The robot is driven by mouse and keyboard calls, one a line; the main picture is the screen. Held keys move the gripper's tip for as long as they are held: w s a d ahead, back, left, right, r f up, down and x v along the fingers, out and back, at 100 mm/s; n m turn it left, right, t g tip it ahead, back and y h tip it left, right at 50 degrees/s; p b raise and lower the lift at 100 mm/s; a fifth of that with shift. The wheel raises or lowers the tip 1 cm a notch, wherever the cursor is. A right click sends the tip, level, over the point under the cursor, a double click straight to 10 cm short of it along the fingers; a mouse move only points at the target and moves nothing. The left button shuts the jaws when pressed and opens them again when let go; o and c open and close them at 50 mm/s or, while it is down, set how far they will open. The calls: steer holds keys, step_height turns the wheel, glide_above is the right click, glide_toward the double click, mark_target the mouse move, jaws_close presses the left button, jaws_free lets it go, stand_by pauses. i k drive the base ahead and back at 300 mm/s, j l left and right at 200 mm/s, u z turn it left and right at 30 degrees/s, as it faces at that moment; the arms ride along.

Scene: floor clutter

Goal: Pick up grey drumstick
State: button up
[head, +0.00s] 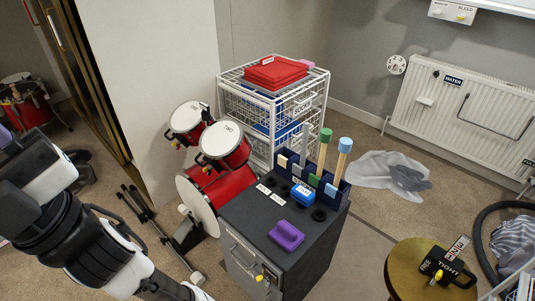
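A grey stick (304,141), which looks like the grey drumstick, stands upright in a dark blue rack (344,190) at the back of a dark cabinet. Its lower part is hidden in the rack. Beside it on the right stand a wooden stick with a green top (325,143) and one with a light blue top (343,153). My arm comes in at the lower left, well apart from the rack. My gripper's fingers are not in view, so I cannot see whether it holds anything.
The dark cabinet (262,248) carries a purple block (286,236) and a blue object (303,195). A red drum set (215,188) stands to its left, a white wire basket unit (272,110) behind. A round brass-coloured table (408,274) stands at right, with carpet between.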

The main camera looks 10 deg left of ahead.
mark_target(307, 126)
steer(key=z, duration=1.55)
steer(key=u, duration=1.55)
steer(key=i+j+z, duration=0.3)
steer(key=j, duration=0.3)
steer(key=i+j+z, duration=0.25)
steer(key=j, duration=0.4)
steer(key=i+j+z, duration=0.15)
steer(key=j, duration=0.2)
